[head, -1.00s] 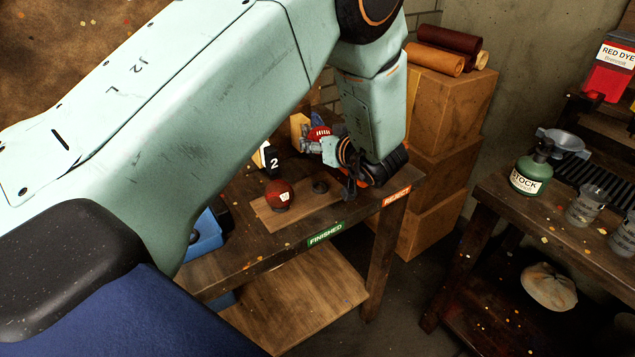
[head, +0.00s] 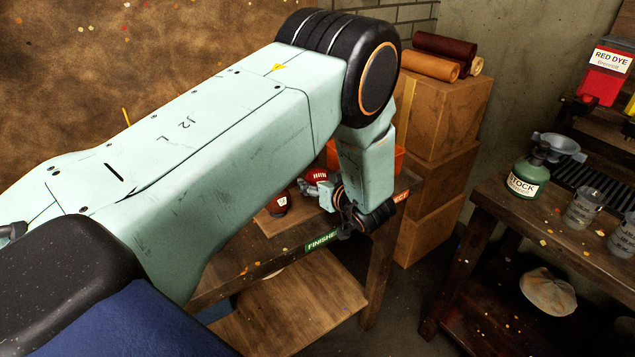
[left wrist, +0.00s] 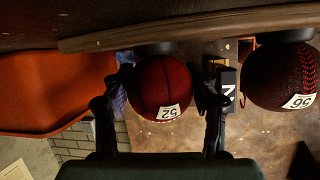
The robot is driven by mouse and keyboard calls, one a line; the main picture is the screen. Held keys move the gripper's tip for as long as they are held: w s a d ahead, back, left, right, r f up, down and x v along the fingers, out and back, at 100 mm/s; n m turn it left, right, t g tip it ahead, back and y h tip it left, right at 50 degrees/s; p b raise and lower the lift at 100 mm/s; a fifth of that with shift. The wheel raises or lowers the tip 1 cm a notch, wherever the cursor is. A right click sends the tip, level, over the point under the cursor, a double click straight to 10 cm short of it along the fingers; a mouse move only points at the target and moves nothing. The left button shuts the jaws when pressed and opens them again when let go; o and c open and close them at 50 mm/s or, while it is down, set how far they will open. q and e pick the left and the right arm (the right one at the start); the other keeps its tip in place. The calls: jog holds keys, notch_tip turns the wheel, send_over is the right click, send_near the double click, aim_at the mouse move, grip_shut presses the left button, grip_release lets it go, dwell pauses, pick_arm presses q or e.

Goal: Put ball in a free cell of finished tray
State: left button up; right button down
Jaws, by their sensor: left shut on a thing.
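My left gripper (head: 316,186) is shut on a dark red ball (head: 319,171) above the finished tray. In the left wrist view this ball (left wrist: 162,88) is marked 52 and sits between the two fingers, close against a dark round cell. I cannot tell whether it rests in it. The finished tray (head: 268,226) is a wooden board behind the green FINISHED label (head: 321,241), partly hidden by my arm. Another dark red ball (head: 278,204) stands on it; the left wrist view shows it as a ball marked 56 (left wrist: 282,78) beside the held one. My right gripper is not in view.
An orange bin (head: 399,156) stands beside the tray by the REJECT label; it also shows in the left wrist view (left wrist: 60,90). Stacked boxes (head: 440,115) are behind it. A second bench at right holds a green stock bottle (head: 527,176) and cups.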

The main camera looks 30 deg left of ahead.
pick_arm(q)
jog(key=shift+w, duration=0.15)
jog(key=o, duration=0.8)
jog(key=shift+a+f, duration=0.1)
jog(key=shift+a, duration=0.05)
jog(key=shift+o, duration=0.7)
jog(key=shift+a, duration=0.1)
jog(key=shift+o, duration=1.4)
jog(key=shift+s, duration=0.2)
jog(key=shift+w, duration=0.2)
